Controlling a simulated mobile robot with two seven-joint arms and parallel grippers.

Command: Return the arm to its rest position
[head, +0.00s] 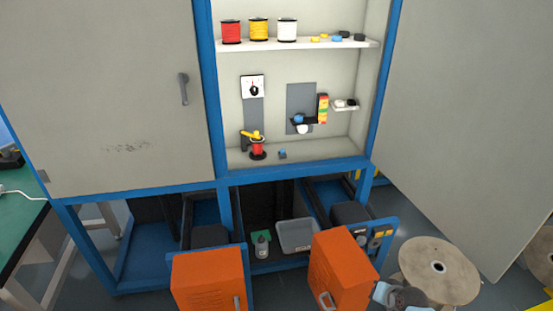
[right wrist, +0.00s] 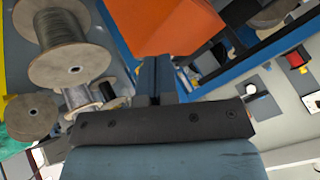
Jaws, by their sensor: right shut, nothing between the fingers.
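My right gripper (head: 379,290) shows at the bottom right of the head view, close to the right side of an open orange cabinet door or box (head: 341,268). In the right wrist view my right gripper (right wrist: 157,66) has its two fingers together with nothing between them. The orange box (right wrist: 168,25) lies beyond the fingertips there; I cannot tell whether they touch it. My left gripper and left arm are not in view.
A second orange box (head: 208,280) stands to the left. A wooden cable reel (head: 439,270) lies on the floor at right. Blue-framed cabinet doors (head: 108,100) stand at the sides. Spools (head: 258,30) sit on the upper shelf, and a grey tray (head: 297,236) lies below.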

